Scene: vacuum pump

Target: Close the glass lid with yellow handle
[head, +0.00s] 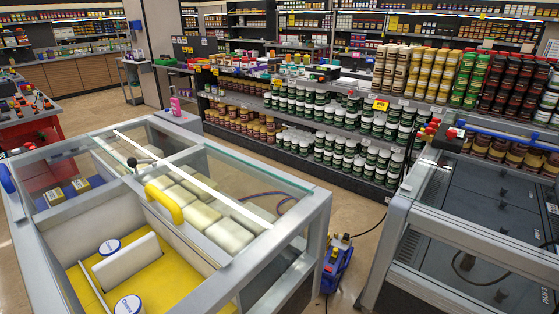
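The yellow handle (163,203) is a thick bar on the near-side edge of a glass lid on the grey-framed chest cabinet (318,215). The glass lid (215,190) lies over the far part of the cabinet, with pale blocks seen below it. The near part of the cabinet looks uncovered, with a yellow floor (180,285), white tubs with blue lids (109,246) and a white divider (128,262) inside. The exact lid edges are hard to tell through the clear glass. My gripper is not in view.
A blue and yellow machine (335,265) stands on the floor right of the cabinet. A second glass-topped cabinet (470,220) with a blue handle (510,135) is at the right. A small black lever (140,162) sits on the cabinet top. Stocked shelves (300,145) stand behind.

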